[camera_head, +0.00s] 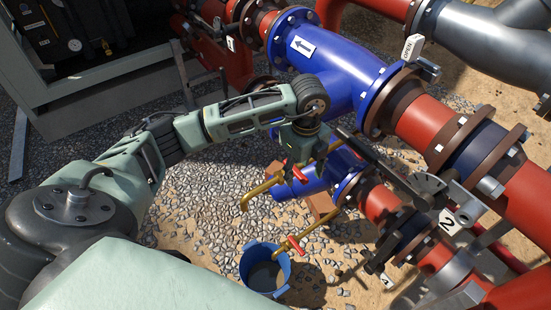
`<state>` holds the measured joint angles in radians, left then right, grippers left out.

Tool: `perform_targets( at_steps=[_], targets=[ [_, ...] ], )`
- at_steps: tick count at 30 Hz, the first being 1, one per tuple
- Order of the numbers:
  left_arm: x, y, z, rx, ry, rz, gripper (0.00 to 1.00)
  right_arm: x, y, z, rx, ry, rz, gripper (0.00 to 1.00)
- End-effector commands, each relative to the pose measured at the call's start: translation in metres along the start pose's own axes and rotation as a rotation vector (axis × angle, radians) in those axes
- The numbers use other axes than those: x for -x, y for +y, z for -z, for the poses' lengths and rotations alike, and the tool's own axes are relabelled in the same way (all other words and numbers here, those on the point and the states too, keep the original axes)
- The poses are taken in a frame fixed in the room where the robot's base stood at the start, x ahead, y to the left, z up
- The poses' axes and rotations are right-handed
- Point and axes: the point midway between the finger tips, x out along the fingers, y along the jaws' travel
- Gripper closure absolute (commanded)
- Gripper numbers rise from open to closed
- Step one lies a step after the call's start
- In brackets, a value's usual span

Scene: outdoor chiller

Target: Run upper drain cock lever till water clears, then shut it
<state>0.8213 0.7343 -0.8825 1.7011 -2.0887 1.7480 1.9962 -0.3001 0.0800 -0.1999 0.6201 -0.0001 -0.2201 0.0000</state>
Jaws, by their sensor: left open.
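The upper drain cock (262,188) is a brass pipe with a bent-down outlet, coming off the blue pipe body. Its red lever (299,174) shows just below my left gripper (298,160). The gripper points down at the cock from above and is open; whether its fingers touch the lever I cannot tell, as it hides part of the cock. A lower brass drain cock (280,249) with a red lever (296,245) ends above a blue bucket (246,267). The bucket's inside looks grey. I see no clear water stream. My right gripper is not in view.
A large blue strainer body (335,75) with a white arrow label stands behind my left arm. Red pipes with flanges (425,120) and a long dark valve handle (378,165) crowd the right. A grey cabinet (95,75) is at upper left. Gravel lies below.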

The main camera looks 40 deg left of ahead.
Motion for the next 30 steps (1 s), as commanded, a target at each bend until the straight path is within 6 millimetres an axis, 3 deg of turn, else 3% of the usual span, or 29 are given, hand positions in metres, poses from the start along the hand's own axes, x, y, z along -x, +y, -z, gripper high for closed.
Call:
perform_targets(
  at_steps=[11, 30],
  targets=[
    [0.003, 0.0, 0.0, -0.001, 0.0, -0.001, 0.43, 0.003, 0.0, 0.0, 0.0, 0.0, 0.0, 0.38],
    [0.071, 0.0, 0.0, -0.001, 0.0, -0.001, 0.43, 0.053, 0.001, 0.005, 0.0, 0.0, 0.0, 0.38]
  ],
)
